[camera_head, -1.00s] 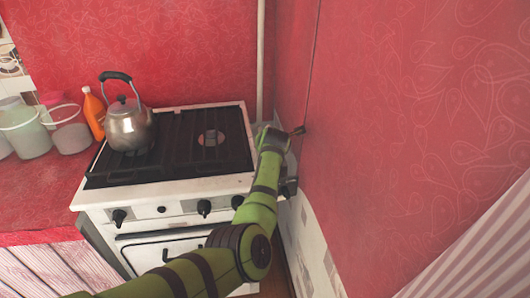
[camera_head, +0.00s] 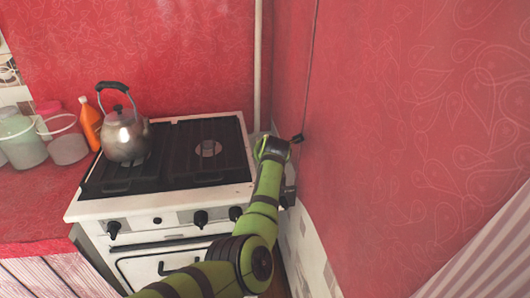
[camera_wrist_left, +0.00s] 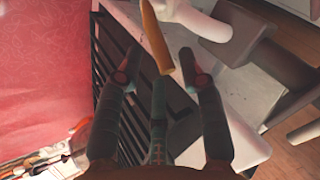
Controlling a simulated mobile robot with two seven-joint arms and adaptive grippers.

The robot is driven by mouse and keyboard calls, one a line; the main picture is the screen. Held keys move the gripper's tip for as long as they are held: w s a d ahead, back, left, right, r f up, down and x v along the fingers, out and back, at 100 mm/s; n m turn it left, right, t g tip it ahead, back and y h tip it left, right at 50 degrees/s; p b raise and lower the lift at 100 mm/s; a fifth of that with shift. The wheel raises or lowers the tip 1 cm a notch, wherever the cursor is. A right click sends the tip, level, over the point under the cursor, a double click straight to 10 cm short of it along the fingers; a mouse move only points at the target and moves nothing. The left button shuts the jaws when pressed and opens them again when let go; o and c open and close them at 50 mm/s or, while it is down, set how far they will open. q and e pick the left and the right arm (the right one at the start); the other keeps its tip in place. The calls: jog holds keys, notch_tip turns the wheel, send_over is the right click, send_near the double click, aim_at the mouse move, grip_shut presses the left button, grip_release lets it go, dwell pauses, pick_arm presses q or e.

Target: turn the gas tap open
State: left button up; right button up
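In the left wrist view, a yellow-orange lever (camera_wrist_left: 156,38), which looks like the gas tap's handle, stands beside a thick white pipe (camera_wrist_left: 186,14). My left gripper (camera_wrist_left: 161,68) is open, one finger on each side of the lever's lower end. I cannot tell whether either finger touches it. In the head view, my green left arm reaches along the stove's right side to the wall corner. My right gripper is in neither view.
The white stove (camera_head: 165,205) carries a metal kettle (camera_head: 124,136). An orange bottle (camera_head: 90,124) and pale containers (camera_head: 68,142) stand on the left counter. A white vertical pipe (camera_head: 258,60) runs up the corner. The red wall (camera_head: 400,130) leaves little room right of my wrist.

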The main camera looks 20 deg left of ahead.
pick_arm(q)
notch_tip(320, 180, up, 10)
dwell(0.5)
